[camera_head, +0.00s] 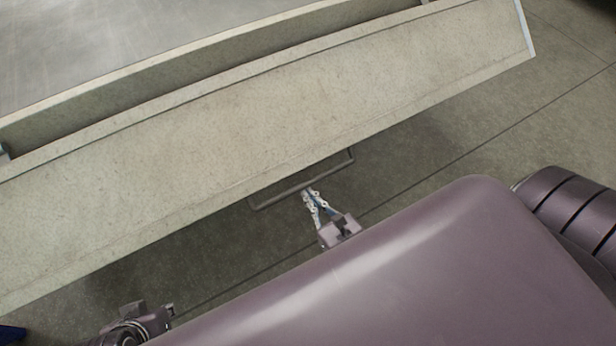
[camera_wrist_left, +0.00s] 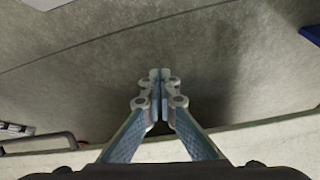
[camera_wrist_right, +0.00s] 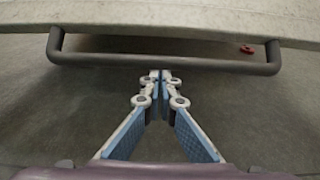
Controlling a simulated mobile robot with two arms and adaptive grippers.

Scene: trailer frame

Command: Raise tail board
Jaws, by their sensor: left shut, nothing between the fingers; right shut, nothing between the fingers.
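The tail board (camera_head: 270,125) is a long pale speckled panel. It slants across the head view, lowered outward from the trailer bed's edge. A grey bar handle (camera_head: 300,186) sticks out from its lower edge. My right gripper (camera_head: 309,191) is shut and empty at the handle; in the right wrist view its fingertips (camera_wrist_right: 160,75) are just short of the bar (camera_wrist_right: 165,62), and contact cannot be told. My left gripper's body shows at the bottom left of the head view. In the left wrist view its fingertips (camera_wrist_left: 160,76) are shut and empty over the floor, away from the handle (camera_wrist_left: 40,143).
The trailer bed (camera_head: 120,40) lies behind the tail board at the upper left. Bare concrete floor (camera_head: 440,145) is open below and right of the board. A small red object (camera_wrist_right: 247,49) shows beyond the handle. A blue object (camera_head: 12,334) is at the lower left.

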